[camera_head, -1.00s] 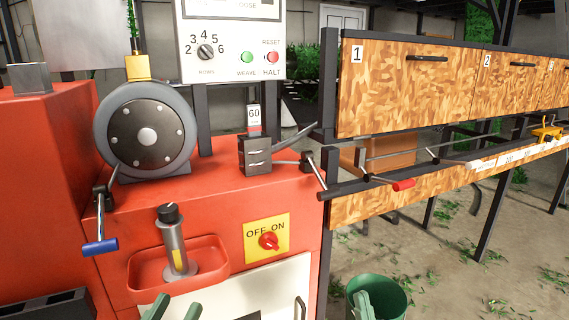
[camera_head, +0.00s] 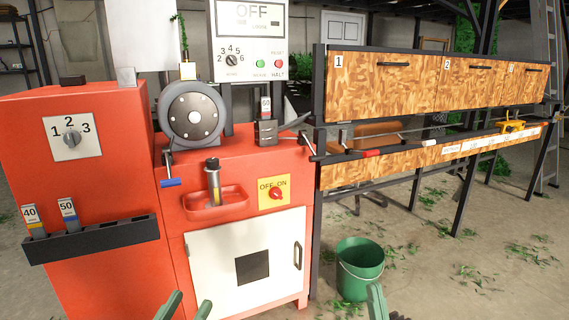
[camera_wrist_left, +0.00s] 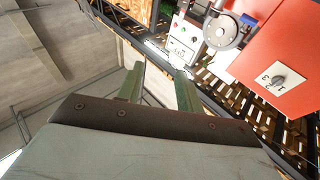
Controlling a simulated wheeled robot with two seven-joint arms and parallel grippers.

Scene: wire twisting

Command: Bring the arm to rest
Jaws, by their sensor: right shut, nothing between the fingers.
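My left gripper (camera_head: 187,303) shows as two green fingertips at the bottom edge of the head view, spread apart with nothing between them. The left wrist view shows the same two fingers (camera_wrist_left: 160,82) apart and empty, with the red machine beyond them. My right gripper (camera_head: 377,300) shows at the bottom edge, right of centre, with its fingers together and empty. Both grippers are apart from the machine.
A green bucket (camera_head: 359,270) stands on the floor right of the machine. A long bench with wooden drawers (camera_head: 400,85) runs to the right. A black rack (camera_head: 95,240) on the machine's left holds pieces marked 40 and 50. Leaves lie on the otherwise open floor.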

